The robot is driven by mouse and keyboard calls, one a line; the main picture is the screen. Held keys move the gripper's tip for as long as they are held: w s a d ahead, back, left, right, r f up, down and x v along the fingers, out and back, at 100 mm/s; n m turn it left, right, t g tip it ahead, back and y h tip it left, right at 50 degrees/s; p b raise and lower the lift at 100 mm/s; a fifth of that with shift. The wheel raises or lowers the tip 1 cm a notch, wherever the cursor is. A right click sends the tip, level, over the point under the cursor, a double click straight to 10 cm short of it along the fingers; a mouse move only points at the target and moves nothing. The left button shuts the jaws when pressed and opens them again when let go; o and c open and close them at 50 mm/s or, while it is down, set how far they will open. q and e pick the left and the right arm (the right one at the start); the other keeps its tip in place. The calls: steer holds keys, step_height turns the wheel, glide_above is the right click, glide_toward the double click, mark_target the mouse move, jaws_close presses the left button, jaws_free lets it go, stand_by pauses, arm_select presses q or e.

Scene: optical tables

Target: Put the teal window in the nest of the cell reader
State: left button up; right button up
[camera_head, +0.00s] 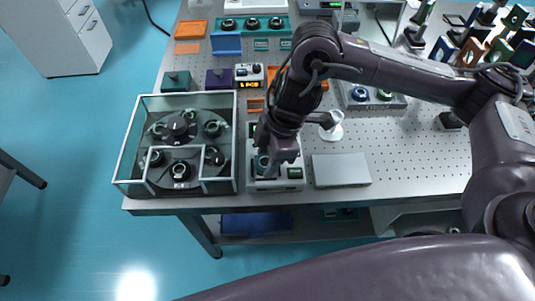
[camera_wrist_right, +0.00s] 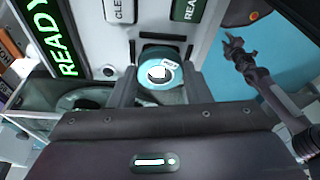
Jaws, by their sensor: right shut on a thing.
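My right gripper (camera_head: 269,172) points down over the front of the cell reader (camera_head: 292,172), near the table's front edge. In the right wrist view, the teal window (camera_wrist_right: 160,74) is a round teal ring with a pale centre and small label, between the two fingers of my right gripper (camera_wrist_right: 161,88). The gripper is shut on it. The reader's white face with its button labels (camera_wrist_right: 187,10) lies just beyond. The nest is hidden by the gripper and the window. A dark jointed arm with a clawed end (camera_wrist_right: 236,48), seemingly my left gripper, shows small at the right.
A glass-walled enclosure (camera_head: 128,140) with a dark carousel stands close left of the reader. A flat grey box (camera_head: 341,169) lies close right. A white stand (camera_head: 333,128) is behind that box.

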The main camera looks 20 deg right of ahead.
steer(key=shift+f, duration=0.25)
steer(key=o, duration=1)
steer(key=shift+o, duration=0.2)
steer(key=p+v, duration=0.3)
steer(key=v, duration=1)
steer(key=shift+a+r, duration=0.2)
